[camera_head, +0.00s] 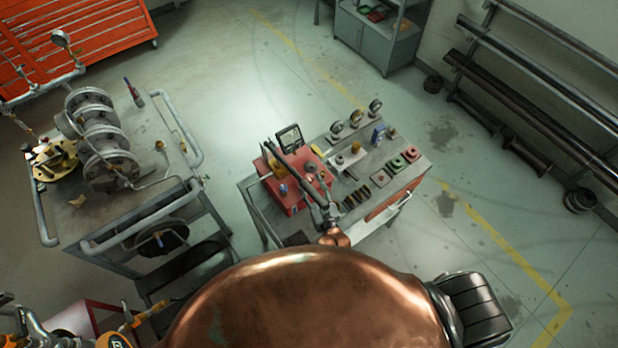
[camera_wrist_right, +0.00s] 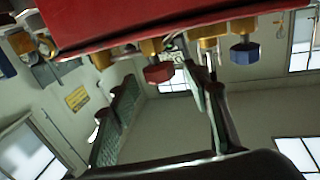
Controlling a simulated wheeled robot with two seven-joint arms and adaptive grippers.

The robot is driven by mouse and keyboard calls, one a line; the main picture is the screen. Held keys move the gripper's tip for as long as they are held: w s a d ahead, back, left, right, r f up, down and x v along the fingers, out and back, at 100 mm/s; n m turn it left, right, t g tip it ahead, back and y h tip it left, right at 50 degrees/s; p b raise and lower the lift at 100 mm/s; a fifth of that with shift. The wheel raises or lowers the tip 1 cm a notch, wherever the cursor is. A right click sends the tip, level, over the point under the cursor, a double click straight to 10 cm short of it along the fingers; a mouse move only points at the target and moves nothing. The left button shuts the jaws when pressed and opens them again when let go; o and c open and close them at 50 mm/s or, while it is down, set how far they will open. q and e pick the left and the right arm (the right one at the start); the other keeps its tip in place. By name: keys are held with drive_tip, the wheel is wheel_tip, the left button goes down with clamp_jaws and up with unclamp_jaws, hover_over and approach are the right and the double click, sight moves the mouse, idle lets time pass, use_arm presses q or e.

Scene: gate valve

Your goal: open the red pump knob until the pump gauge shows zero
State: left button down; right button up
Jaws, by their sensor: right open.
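The red pump box (camera_head: 291,196) sits on the left part of the middle cart; its red body fills the top of the right wrist view (camera_wrist_right: 150,22). The red pump knob (camera_wrist_right: 159,73) hangs from a brass fitting at its edge in the wrist view. My right gripper (camera_head: 296,168) reaches over the box in the head view. In the wrist view its fingers (camera_wrist_right: 158,82) are open, one on either side of the red knob; I cannot tell if they touch it. The pump gauge (camera_head: 289,138) stands behind the box, its reading too small to tell.
A blue knob (camera_wrist_right: 244,52) is beside the red one. Several gauges (camera_head: 356,118) and small parts stand on the middle cart (camera_head: 408,150). A left cart (camera_head: 75,215) carries a flanged valve assembly (camera_head: 103,140). Open floor lies between the carts.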

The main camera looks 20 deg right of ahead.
drive_tip(key=shift+w+a, duration=0.1)
drive_tip(key=shift+w, duration=0.95)
drive_tip(key=c, duration=1.2)
